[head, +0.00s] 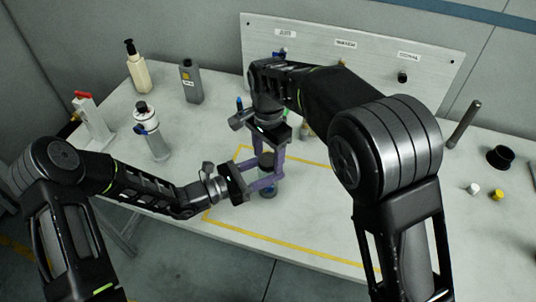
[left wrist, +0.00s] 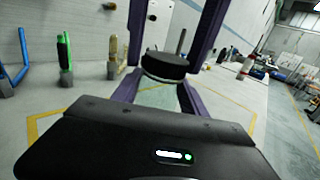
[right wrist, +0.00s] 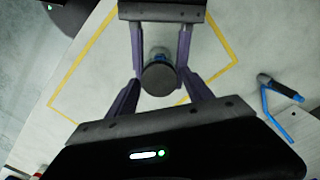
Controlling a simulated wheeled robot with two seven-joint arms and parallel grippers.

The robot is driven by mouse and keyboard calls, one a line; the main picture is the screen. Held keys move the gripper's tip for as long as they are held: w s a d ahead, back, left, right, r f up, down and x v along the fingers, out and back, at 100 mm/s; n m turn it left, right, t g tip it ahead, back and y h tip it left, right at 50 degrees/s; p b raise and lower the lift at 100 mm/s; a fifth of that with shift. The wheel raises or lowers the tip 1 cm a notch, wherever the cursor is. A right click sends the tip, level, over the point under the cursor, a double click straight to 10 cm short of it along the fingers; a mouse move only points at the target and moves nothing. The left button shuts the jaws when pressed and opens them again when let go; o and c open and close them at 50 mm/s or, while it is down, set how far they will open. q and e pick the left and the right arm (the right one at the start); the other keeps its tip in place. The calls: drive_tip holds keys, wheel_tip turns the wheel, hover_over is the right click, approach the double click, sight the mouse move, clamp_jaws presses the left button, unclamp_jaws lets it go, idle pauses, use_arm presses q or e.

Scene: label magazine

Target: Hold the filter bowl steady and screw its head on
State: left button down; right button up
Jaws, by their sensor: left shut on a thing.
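The filter bowl (left wrist: 158,96) stands upright on the table, a pale clear cylinder. Its dark round head (left wrist: 165,66) sits on top; the right wrist view shows it from above (right wrist: 158,79). Whether the threads are engaged cannot be seen. My left gripper (head: 264,184) comes in from the side and is shut on the bowl, its purple fingers on either side of it. My right gripper (head: 266,152) points down from above. Its purple fingers stand open around the head, with small gaps visible beside it. The bowl's lower part is mostly hidden in the wrist views.
A yellow outline (head: 222,190) marks the work area. A cream pump bottle (head: 138,70), a grey bottle (head: 191,82) and a white-topped canister (head: 151,132) stand left. A labelled panel (head: 375,55) is behind. A black cup (head: 500,157) and small caps lie right.

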drive_tip(key=shift+o, duration=1.1)
use_arm(q)
drive_tip(key=c, duration=0.5)
unclamp_jaws()
use_arm(e)
wheel_tip(320, 180, up, 12)
use_arm(q)
drive_tip(key=shift+s+a+f, duration=0.1)
drive_tip(key=shift+s+a, duration=0.1)
drive_tip(key=shift+a, duration=0.4)
drive_tip(key=b+v, duration=0.2)
drive_tip(key=v, duration=0.4)
drive_tip(key=shift+s+a, duration=0.2)
drive_tip(key=shift+a, duration=0.05)
use_arm(e)
drive_tip(key=shift+f, duration=0.9)
